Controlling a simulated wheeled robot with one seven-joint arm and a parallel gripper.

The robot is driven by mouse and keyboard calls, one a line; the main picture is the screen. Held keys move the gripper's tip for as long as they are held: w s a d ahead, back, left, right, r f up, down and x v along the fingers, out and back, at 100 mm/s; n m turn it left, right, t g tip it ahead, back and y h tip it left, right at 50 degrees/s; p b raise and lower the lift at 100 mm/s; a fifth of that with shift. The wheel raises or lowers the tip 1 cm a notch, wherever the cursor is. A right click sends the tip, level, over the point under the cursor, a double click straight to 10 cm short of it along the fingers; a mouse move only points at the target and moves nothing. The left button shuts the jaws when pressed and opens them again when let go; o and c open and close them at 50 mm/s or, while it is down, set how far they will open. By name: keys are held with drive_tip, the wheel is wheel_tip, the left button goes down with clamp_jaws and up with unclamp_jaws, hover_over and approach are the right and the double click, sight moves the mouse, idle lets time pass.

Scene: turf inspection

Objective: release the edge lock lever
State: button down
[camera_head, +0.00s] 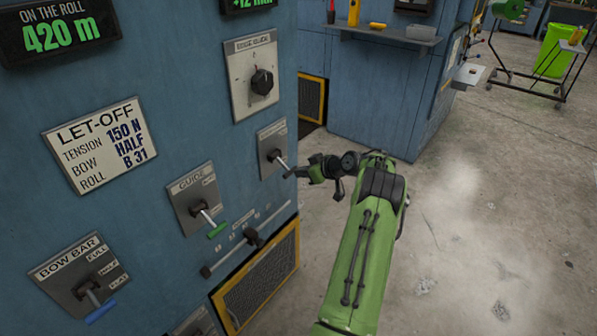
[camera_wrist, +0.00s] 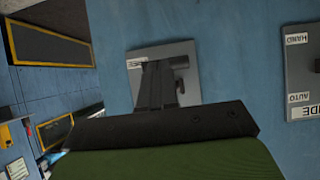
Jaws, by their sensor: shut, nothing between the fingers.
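A small grey plate (camera_head: 265,136) with a lever (camera_head: 276,157) is on the blue panel near its right edge; its label is too small to read in the head view. The lever's shaft slants down and right toward my gripper (camera_head: 291,173). My gripper is shut and empty, with its tips right by the lever's end; I cannot tell whether they touch. In the wrist view the plate (camera_wrist: 146,54) is behind my gripper fingers (camera_wrist: 160,68), which hide much of it. A dark lever part (camera_wrist: 182,85) shows just right of the fingers.
An edge guide dial (camera_head: 262,80) is above the lever plate. A guide lever with a green handle (camera_head: 217,229) and a bow bar lever with a blue handle (camera_head: 100,312) are at lower left. Open concrete floor (camera_head: 470,200) lies to the right.

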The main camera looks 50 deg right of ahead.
drive_tip(key=shift+w+f+b, duration=0.15)
drive_tip(key=shift+f+b, duration=0.15)
drive_tip(key=shift+f, duration=0.35)
